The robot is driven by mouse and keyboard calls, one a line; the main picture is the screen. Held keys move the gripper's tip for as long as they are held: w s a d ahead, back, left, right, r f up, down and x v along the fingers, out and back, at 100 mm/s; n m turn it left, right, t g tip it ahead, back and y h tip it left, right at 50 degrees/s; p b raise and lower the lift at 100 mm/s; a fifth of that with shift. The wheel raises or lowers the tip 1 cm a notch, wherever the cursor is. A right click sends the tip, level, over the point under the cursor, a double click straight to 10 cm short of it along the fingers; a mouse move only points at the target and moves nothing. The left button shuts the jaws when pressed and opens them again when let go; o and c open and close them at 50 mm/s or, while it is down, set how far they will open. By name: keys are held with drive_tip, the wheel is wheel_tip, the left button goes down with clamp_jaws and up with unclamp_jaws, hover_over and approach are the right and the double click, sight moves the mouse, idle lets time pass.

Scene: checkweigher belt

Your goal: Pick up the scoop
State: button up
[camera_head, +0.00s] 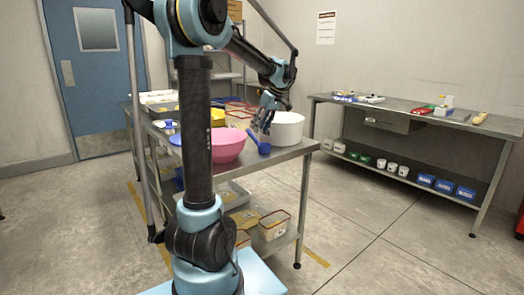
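A blue scoop (264,148) lies near the front edge of the metal table (285,154). It sits between a pink bowl (228,146) and a white round tub (288,128), with its handle pointing up and left. My gripper (262,127) points down just above the scoop, close to its handle and beside the white tub. Its fingers look apart, with nothing held between them. At this size I cannot tell whether a fingertip touches the handle.
Yellow and red trays (240,108) lie farther back on the table. Bins (273,226) stand on its lower shelf. A second bench (400,107) with small items stands at the right. The floor between the tables is clear.

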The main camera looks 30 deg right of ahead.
sight(254, 139)
drive_tip(key=shift+w+d+x, duration=0.1)
drive_tip(key=shift+w+x, duration=0.05)
drive_tip(key=shift+x, duration=1.9)
drive_tip(key=shift+w+d+x, duration=0.1)
drive_tip(key=shift+w+x, duration=0.05)
drive_tip(key=shift+x, duration=1.9)
drive_tip(key=shift+r, duration=0.1)
clamp_jaws()
